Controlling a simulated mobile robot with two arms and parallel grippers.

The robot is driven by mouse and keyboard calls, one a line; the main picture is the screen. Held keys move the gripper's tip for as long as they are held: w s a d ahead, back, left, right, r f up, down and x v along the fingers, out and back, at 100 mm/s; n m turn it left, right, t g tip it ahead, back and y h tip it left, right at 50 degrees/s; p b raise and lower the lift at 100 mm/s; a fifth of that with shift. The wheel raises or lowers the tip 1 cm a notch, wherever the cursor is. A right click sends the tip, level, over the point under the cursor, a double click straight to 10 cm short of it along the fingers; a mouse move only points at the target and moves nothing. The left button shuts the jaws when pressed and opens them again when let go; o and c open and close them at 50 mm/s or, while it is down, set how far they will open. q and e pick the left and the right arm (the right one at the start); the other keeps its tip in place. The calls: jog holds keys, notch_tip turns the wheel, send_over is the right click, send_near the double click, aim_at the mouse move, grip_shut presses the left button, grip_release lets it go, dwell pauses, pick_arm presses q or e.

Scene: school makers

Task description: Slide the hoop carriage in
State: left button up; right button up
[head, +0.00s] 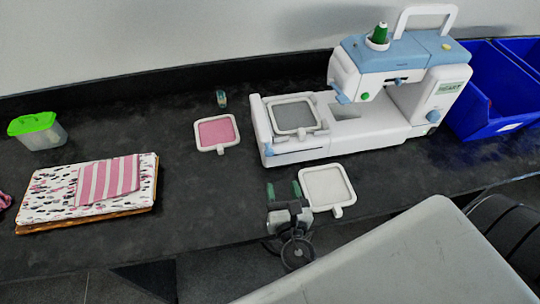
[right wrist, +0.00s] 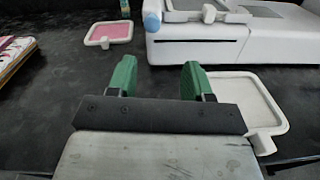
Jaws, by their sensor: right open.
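A white and blue embroidery machine (head: 405,85) stands at the back right of the counter. The hoop carriage (head: 261,122) appears to be the narrow white bar with a light-blue end at the left of the machine's bed. A hoop with grey fabric (head: 294,115) lies over the bed beside it. In the right wrist view, the carriage's blue end (right wrist: 152,20) shows ahead of the fingers. My right gripper (head: 283,189) is open and empty, with green fingertips, in front of the machine and short of the carriage. My left gripper is not in view.
A hoop with pale fabric (head: 327,187) lies just right of my right gripper. A pink hoop (head: 217,133) and a small spool (head: 221,98) lie left of the machine. A fabric-covered board (head: 60,196) and green-lidded box (head: 38,130) are far left. Blue bins (head: 490,105) stand right.

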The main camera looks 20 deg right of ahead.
aim_at(270, 156)
jog(key=shift+n+y, duration=0.3)
jog(key=shift+n, duration=0.4)
jog(key=x, duration=0.3)
jog(key=p+x, duration=0.1)
jog(key=x, duration=0.3)
jog(key=a+p+x, duration=0.1)
jog(key=x, duration=0.2)
jog(key=shift+w+d+r, duration=0.1)
jog(key=shift+w, duration=0.4)
grip_shut()
